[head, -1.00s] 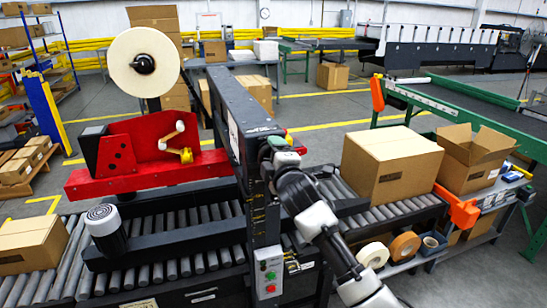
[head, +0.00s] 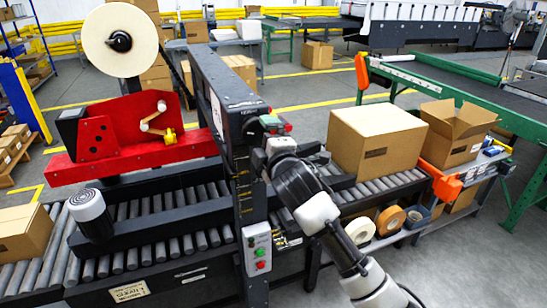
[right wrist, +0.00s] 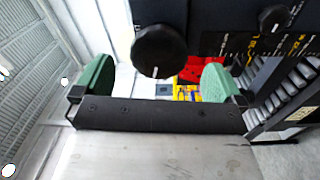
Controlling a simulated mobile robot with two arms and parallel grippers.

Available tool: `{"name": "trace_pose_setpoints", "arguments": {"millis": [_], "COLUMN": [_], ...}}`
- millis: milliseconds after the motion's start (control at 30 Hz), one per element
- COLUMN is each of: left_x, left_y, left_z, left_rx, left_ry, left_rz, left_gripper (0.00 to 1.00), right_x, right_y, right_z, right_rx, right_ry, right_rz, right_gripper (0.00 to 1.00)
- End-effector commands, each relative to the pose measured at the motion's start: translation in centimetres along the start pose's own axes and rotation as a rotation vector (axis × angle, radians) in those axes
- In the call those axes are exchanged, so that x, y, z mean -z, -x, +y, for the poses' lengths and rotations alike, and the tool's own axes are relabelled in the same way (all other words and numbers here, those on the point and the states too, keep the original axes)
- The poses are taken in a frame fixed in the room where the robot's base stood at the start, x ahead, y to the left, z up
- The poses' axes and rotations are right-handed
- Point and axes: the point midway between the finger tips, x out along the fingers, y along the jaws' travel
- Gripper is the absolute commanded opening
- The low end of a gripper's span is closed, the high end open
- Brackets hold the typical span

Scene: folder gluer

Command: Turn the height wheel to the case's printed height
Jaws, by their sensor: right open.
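A round black knob (right wrist: 160,50) with a white pointer mark shows in the right wrist view, on the dark machine body. A smaller black knob (right wrist: 273,18) is to its right, beside a scale (right wrist: 255,45) with yellow marks. I cannot tell any scale reading. My right gripper (right wrist: 158,80) is open, its green fingertips on either side of the larger knob in the picture; contact cannot be told. A closed case (head: 375,142) has a dark, unreadable print. My left gripper is out of view.
Another case (head: 22,235) lies on the roller conveyor (head: 150,262) at the left. An open carton (head: 455,130) and tape rolls (head: 390,220) are at the right. A red tape head (head: 135,135) and a control box (head: 257,248) with buttons flank the column.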

Motion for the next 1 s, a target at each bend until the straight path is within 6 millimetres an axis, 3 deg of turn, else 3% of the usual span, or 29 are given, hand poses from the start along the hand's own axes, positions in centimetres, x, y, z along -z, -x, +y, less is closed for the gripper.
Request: {"name": "trace_pose_setpoints", "arguments": {"millis": [100, 333, 800, 933, 1000], "left_x": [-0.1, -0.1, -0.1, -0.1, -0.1], "left_y": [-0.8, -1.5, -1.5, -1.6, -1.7], "left_z": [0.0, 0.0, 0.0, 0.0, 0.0], "left_rx": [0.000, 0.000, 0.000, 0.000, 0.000], "left_ry": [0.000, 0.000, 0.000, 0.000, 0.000], "left_rz": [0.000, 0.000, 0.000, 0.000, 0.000], "left_gripper": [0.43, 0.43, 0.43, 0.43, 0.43], "right_x": [-0.1, -0.1, -0.1, -1.0, -2.4], "right_y": [2.1, 4.7, 5.4, 4.9, 4.5], "right_z": [-0.2, -0.1, -0.1, -2.4, -5.5], "right_rx": [-0.002, -0.001, 0.002, 0.041, 0.091], "right_ry": [0.001, 0.001, -0.001, -0.037, -0.086], "right_rz": [0.001, -0.001, -0.001, -0.020, -0.045], "right_gripper": [1.00, 1.00, 1.00, 1.00, 1.00]}}
